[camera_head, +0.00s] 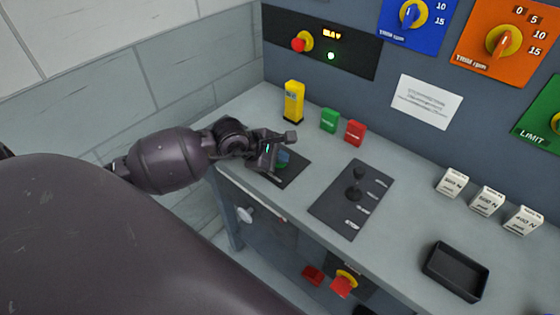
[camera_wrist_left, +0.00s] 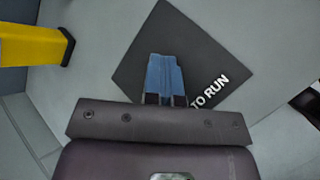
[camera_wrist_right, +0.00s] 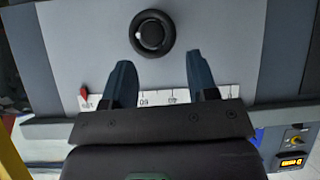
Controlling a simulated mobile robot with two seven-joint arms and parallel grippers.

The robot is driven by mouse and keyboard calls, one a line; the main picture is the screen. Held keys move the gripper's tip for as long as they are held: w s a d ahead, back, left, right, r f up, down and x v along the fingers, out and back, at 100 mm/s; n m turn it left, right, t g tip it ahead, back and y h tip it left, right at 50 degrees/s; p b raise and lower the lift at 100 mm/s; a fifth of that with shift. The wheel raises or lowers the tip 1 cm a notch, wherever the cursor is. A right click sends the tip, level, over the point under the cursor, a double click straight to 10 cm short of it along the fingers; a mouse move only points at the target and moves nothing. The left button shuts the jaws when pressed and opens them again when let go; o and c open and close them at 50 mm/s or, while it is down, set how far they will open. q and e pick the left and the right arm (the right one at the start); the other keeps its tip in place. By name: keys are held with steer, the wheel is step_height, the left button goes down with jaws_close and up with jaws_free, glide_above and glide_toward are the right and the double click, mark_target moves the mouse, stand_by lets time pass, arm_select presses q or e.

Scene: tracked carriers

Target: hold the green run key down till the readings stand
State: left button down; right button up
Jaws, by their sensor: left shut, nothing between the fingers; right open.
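A dark square pad (camera_wrist_left: 195,25) lies on the grey bench top, with white lettering ending in "TO RUN". It also shows in the head view (camera_head: 289,178). My left gripper (camera_head: 282,160) is shut and empty, its blue fingertips (camera_wrist_left: 164,62) over the middle of this pad. I cannot see the green run key clearly; the fingers cover that spot, and I cannot tell whether they press it. My right gripper (camera_wrist_right: 160,62) is open and empty.
A yellow block (camera_head: 293,102), a green block (camera_head: 330,120) and a red block (camera_head: 355,132) stand behind the pad. A lever plate (camera_head: 340,210) lies to its right, then several white weights (camera_head: 486,201) and a black tray (camera_head: 430,265). A round black knob (camera_wrist_right: 152,34) is ahead of my right fingers.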

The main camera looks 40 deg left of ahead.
steer(key=shift+w+r, duration=0.1)
steer(key=shift+w, duration=0.1)
arm_select(q)
steer(key=shift+r+p, duration=0.4)
steer(key=shift+r, duration=0.55)
arm_select(e)
steer(key=shift+w+r, duration=0.5)
steer(key=shift+r, duration=0.4)
steer(key=shift+s, duration=0.1)
